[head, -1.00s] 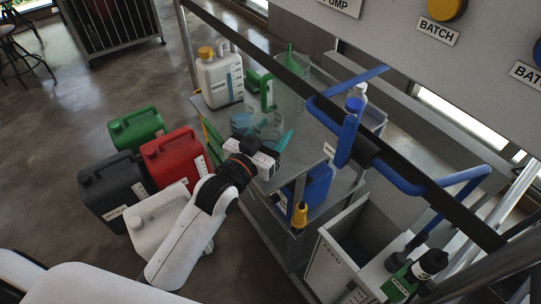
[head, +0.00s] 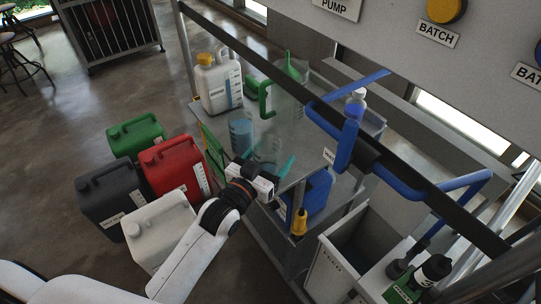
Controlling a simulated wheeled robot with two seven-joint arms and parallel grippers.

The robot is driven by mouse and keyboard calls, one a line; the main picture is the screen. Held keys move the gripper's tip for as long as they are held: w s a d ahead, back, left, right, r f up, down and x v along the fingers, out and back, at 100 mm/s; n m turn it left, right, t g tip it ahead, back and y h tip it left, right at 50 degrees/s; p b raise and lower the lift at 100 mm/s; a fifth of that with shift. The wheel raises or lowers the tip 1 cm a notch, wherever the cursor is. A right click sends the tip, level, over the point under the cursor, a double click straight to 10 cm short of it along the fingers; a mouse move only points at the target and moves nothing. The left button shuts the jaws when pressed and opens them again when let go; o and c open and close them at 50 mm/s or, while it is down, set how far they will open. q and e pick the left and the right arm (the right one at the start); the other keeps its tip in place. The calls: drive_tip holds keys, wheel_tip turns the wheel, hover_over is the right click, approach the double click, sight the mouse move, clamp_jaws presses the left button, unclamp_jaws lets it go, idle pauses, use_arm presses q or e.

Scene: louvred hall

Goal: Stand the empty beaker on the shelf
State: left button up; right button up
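My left gripper (head: 263,163) is at the near edge of the grey shelf top (head: 312,152). Its teal fingers are spread wide apart, one on each side. A clear, empty-looking beaker (head: 266,148) shows faintly just beyond and between the fingers; I cannot tell whether they touch it. Another beaker (head: 240,130) with blue liquid stands close by on the left. My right gripper is not in view.
A black rail (head: 330,122) crosses above. Green, red (head: 176,168), black and white canisters stand on the floor left.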

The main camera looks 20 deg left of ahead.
use_arm(q)
drive_tip(key=shift+r, duration=0.2)
drive_tip(key=v, duration=1.2)
drive_tip(key=shift+b, duration=0.3)
